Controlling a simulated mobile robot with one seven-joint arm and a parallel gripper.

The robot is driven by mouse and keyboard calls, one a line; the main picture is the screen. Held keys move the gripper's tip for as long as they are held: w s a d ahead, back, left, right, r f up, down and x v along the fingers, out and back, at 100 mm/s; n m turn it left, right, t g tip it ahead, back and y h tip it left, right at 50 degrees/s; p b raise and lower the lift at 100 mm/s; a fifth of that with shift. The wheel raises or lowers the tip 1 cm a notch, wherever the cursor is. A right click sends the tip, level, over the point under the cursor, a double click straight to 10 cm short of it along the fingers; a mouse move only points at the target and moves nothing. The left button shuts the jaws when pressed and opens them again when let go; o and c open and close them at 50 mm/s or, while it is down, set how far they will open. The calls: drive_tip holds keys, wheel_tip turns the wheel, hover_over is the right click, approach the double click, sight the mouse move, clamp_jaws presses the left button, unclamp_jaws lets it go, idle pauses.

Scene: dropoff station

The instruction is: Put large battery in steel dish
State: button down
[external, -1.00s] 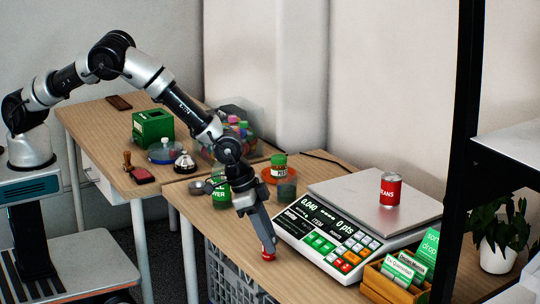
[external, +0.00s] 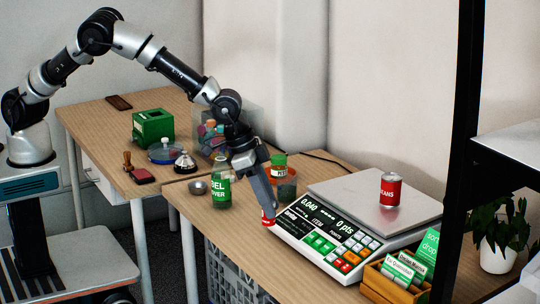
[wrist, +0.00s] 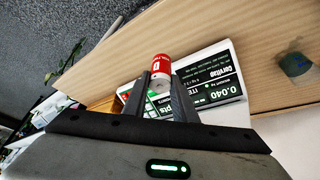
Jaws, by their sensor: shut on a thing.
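The large battery is a red cylinder with a pale end (wrist: 161,68), held between my fingertips in the wrist view. In the external view its red body (external: 267,218) shows below my gripper (external: 268,206), beside the scale's left corner. My gripper (wrist: 160,84) is shut on it. The battery seems to be above the table, but its exact height is hard to tell. The steel dish (external: 198,187) is a small shallow metal bowl at the table's left end, left of my gripper and beside the green-labelled bottle. The dish looks empty.
The label remover bottle (external: 220,191) stands between my gripper and the dish. A green-lidded jar (external: 279,167) and a grey cup (external: 287,188) stand behind my gripper. The scale (external: 330,232) with a red bean can (external: 390,188) is to the right. Front-left table is clear.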

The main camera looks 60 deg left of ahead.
wheel_tip(320, 180, up, 12)
drive_tip(key=n+g+y+b, duration=0.1)
drive_tip(key=n+y+b, duration=0.45)
drive_tip(key=n, duration=1.35)
hover_over(199, 186)
drive_tip(key=s+d+p, duration=0.1)
drive_tip(key=d, duration=0.1)
drive_tip(key=y, duration=0.1)
drive_tip(key=shift+s+f+b, duration=0.15)
drive_tip(key=shift+f+b, duration=1.1)
drive_tip(key=shift+f, duration=9.3)
drive_tip(key=shift+f, duration=0.2)
drive_tip(key=c, duration=1.4)
unclamp_jaws()
drive_tip(key=shift+c, duration=0.2)
